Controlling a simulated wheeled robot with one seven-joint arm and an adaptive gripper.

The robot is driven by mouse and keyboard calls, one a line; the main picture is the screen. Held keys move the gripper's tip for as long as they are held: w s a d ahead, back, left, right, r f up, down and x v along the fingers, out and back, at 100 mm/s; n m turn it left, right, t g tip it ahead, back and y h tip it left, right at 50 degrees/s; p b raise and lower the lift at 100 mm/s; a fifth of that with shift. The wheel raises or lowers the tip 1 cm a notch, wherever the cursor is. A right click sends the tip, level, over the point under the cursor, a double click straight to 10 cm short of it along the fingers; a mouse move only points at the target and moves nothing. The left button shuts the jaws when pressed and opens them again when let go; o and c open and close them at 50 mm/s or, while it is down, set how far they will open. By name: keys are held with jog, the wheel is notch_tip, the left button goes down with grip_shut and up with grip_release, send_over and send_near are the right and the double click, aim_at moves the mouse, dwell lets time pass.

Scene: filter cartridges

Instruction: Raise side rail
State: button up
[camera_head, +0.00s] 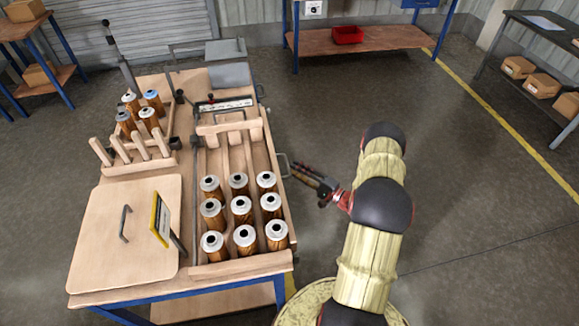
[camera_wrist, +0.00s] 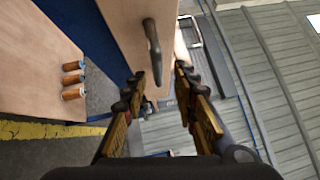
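The side rail (camera_head: 277,187) is the pale wooden board along the right side of the cartridge tray on the cart. A metal handle (camera_head: 283,165) stands out from its outer face. In the wrist view the handle (camera_wrist: 152,48) is a dark grip on the wooden board (camera_wrist: 126,25), just ahead of my fingertips. My gripper (camera_head: 296,172) is to the right of the rail, close to the handle. Contact with the handle is not visible. Several silver-topped brown cartridges (camera_head: 241,207) stand in the tray.
A rack (camera_head: 164,160) with bare pegs and more cartridges is at the cart's back left. A wooden lid-like panel (camera_head: 110,245) with a handle and a yellow-framed sign (camera_head: 160,218) are front left. Floor (camera_head: 470,215) right of my arm is clear. Shelves stand farther back.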

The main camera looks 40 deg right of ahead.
jog(key=r+v, duration=0.1)
jog(key=v, duration=0.6)
jog(key=shift+f, duration=0.45)
jog(key=shift+s, duration=0.2)
